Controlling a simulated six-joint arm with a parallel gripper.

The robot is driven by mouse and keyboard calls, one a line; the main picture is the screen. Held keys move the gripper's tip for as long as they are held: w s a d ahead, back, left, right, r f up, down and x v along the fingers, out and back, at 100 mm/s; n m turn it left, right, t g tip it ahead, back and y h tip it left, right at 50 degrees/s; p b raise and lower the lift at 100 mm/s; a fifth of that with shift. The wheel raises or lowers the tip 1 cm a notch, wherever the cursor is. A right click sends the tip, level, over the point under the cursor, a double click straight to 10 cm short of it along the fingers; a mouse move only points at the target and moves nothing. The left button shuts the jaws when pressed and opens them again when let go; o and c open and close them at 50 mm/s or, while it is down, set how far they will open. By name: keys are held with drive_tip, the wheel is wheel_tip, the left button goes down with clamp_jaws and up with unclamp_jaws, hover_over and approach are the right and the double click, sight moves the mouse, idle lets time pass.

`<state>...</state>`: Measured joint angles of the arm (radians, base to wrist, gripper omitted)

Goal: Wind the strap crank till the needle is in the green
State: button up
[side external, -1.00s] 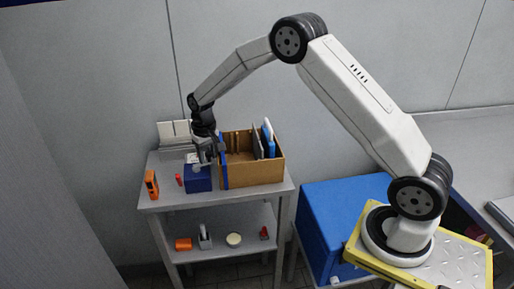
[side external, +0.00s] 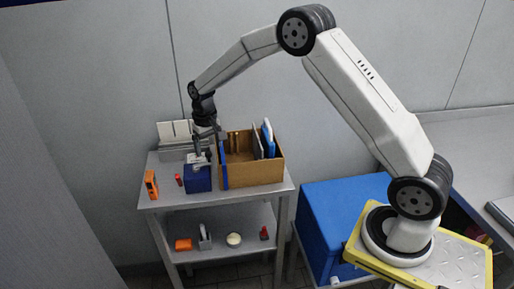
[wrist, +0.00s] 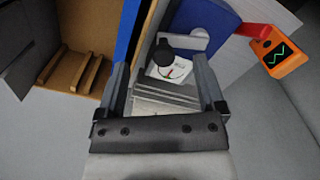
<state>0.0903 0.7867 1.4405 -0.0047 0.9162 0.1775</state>
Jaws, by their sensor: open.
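The strap tensioner is a dark blue box (side external: 198,179) on the top shelf of the grey stand. In the wrist view, its blue body (wrist: 215,17) carries a grey crank arm (wrist: 197,39) and a round dark knob (wrist: 163,52). A white gauge (wrist: 170,71) with red and green marks lies just below the knob; the needle's exact reading is too small to tell. My gripper (side external: 204,150) is above the box. In the wrist view, my gripper (wrist: 161,62) is open, with the knob and gauge seen between its fingers and nothing held.
A brown bin (side external: 255,171) with upright panels stands right of the box. An orange device (wrist: 278,53) with a green trace and a red object (wrist: 256,30) are beside the box. Small items lie on the lower shelf (side external: 218,221).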

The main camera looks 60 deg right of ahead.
drive_tip(key=shift+a+r, duration=0.2)
drive_tip(key=shift+r, duration=2.3)
drive_tip(key=s+a+f+n+t, duration=0.1)
drive_tip(key=s+a, duration=0.1)
drive_tip(key=s, duration=1)
drive_tip(key=s+a+n+t, duration=0.1)
drive_tip(key=s+a+n, duration=0.1)
drive_tip(key=s, duration=1.1)
drive_tip(key=shift+a+f+t, duration=0.25)
drive_tip(key=shift+f+t, duration=0.05)
drive_tip(key=shift+f, duration=0.05)
